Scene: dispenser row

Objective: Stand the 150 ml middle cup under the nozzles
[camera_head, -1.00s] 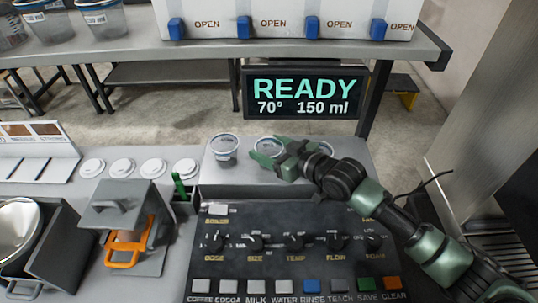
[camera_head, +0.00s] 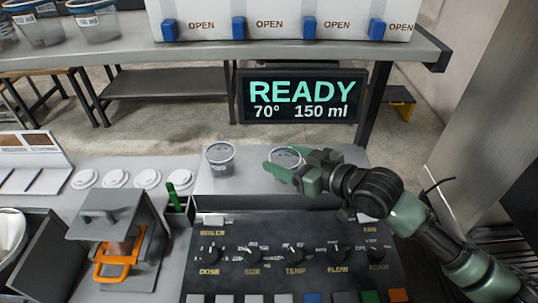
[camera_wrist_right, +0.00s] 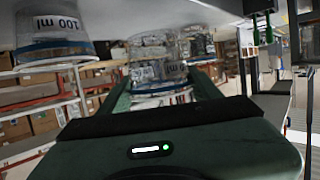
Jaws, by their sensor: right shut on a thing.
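The middle cup (camera_head: 286,158), clear with a pale rim, is between the green fingers of my right gripper (camera_head: 275,161). The right gripper is shut on it above the grey shelf (camera_head: 238,185) behind the control panel. The cup also shows between the fingers in the right wrist view (camera_wrist_right: 158,72), which is upside down. I cannot tell whether its base is clear of the shelf. A cup labelled 100 ml (camera_wrist_right: 55,40) stands beside it; it is the left cup (camera_head: 219,158) in the head view. The nozzles and my left gripper are not in view.
The control panel (camera_head: 290,262) lies in front of the shelf. A display (camera_head: 302,95) reads READY, 70°, 150 ml. White lids (camera_head: 116,178), a green-handled item (camera_head: 172,192) and a grey press with an orange handle (camera_head: 116,268) are on the left.

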